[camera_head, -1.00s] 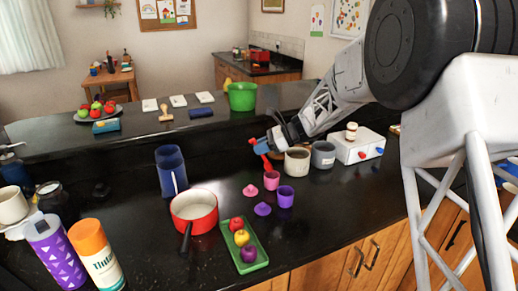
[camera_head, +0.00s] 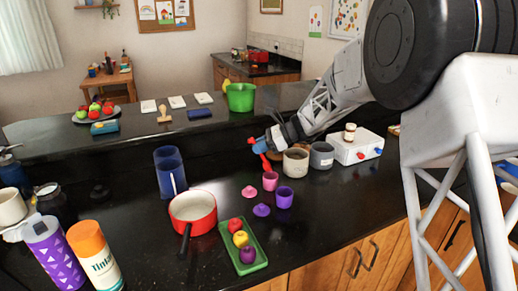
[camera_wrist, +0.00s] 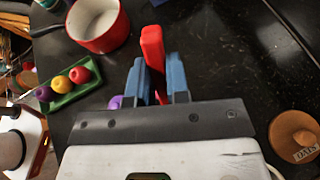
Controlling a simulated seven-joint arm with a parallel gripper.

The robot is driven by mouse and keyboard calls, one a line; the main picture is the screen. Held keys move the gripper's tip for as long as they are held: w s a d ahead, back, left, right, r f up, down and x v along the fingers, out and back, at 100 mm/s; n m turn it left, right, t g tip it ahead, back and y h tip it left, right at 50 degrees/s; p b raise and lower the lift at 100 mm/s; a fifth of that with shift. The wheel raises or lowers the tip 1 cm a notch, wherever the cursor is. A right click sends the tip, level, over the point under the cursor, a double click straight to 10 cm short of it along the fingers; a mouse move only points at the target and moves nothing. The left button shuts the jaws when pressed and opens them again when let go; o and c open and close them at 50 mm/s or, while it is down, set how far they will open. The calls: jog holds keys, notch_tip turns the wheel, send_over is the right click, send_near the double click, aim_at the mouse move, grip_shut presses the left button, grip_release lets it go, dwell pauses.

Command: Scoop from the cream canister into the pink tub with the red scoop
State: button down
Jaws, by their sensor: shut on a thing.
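My gripper (camera_head: 259,147) is shut on the red scoop (camera_head: 266,162), above the counter at the left of the cream canister (camera_head: 296,161). The red scoop also shows between the blue fingers in the wrist view (camera_wrist: 152,46). Its bowl cannot be clearly made out. The cream canister stands upright and open, with dark brown contents at the top. The pink tub (camera_head: 270,181) stands upright in front of it, below the gripper in the head view. I cannot tell what is inside the tub. The canister and pink tub are not clearly seen in the wrist view.
A grey canister (camera_head: 321,155) and a white box (camera_head: 357,147) stand to the right. A purple tub (camera_head: 284,198), pink lid (camera_head: 249,191) and purple lid (camera_head: 261,210) lie near the pink tub. A red pot (camera_head: 193,209), blue container (camera_head: 169,170) and green tray (camera_head: 258,262) are left and front.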

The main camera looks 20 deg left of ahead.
aim_at(254, 140)
jog(key=shift+r, duration=1.65)
jog(key=shift+w+d, duration=0.1)
jog(key=shift+w+d+r+m+t, duration=0.15)
jog(key=shift+w+d+m+t, duration=0.15)
jog(key=shift+w+t, duration=0.1)
jog(key=w+d+r+m+t+h, duration=0.1)
jog(key=w+d+m+t, duration=0.55)
jog(key=d, duration=0.45)
jog(key=w+d+r+m+t+h, duration=0.1)
jog(key=w+d+m+t, duration=0.55)
jog(key=d, duration=0.55)
jog(key=d+f+m+t+h, duration=0.1)
jog(key=d+f+m+h, duration=0.1)
jog(key=d, duration=0.6)
jog(key=s+d+f+m+t+h, duration=0.1)
jog(key=d+m+h, duration=0.3)
jog(key=d, duration=0.4)
jog(key=d+f+m+t+h, duration=0.2)
jog(key=d+f+m+h, duration=0.1)
jog(key=d, duration=0.6)
jog(key=shift+s+h, duration=0.35)
jog(key=shift+h, duration=0.05)
